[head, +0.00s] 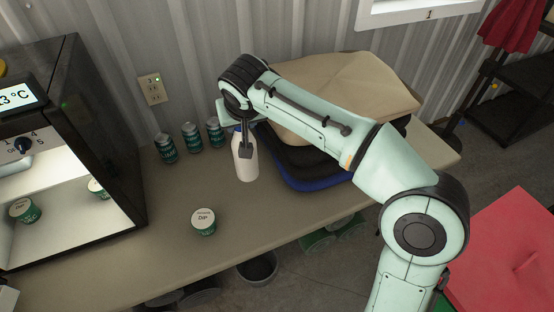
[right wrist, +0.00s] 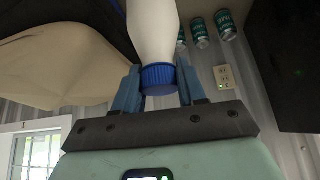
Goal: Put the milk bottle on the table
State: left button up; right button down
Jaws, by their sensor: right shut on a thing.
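The white milk bottle (head: 246,168) is upright over the wooden table (head: 270,205), left of the dark and blue folded stack. Its base is at or very close to the tabletop; I cannot tell whether it touches. My right gripper (head: 244,147) reaches down from above and is shut on the bottle's upper part. In the right wrist view the white bottle (right wrist: 153,30) and its blue cap (right wrist: 159,78) show between the two fingers of the gripper (right wrist: 157,72). My left gripper is not in view.
Several green cans (head: 190,138) stand behind the bottle by the wall. A green dip tub (head: 203,222) stands in front, to the left. A lit cabinet (head: 110,160) fills the left side. A folded pile with a tan top (head: 350,85) is to the right. The table's front middle is clear.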

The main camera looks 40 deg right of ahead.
aim_at(248, 175)
notch_tip(248, 175, down, 15)
jog(key=b, duration=0.3)
jog(key=shift+r, duration=0.1)
jog(key=shift+f+b, duration=0.4)
jog(key=shift+f, duration=2.05)
jog(key=shift+f, duration=0.15)
jog(key=c, duration=0.6)
grip_release()
jog(key=shift+c, duration=0.2)
jog(key=shift+s+r, duration=0.1)
jog(key=shift+r, duration=0.1)
jog(key=v, duration=1.2)
jog(key=shift+p, duration=0.45)
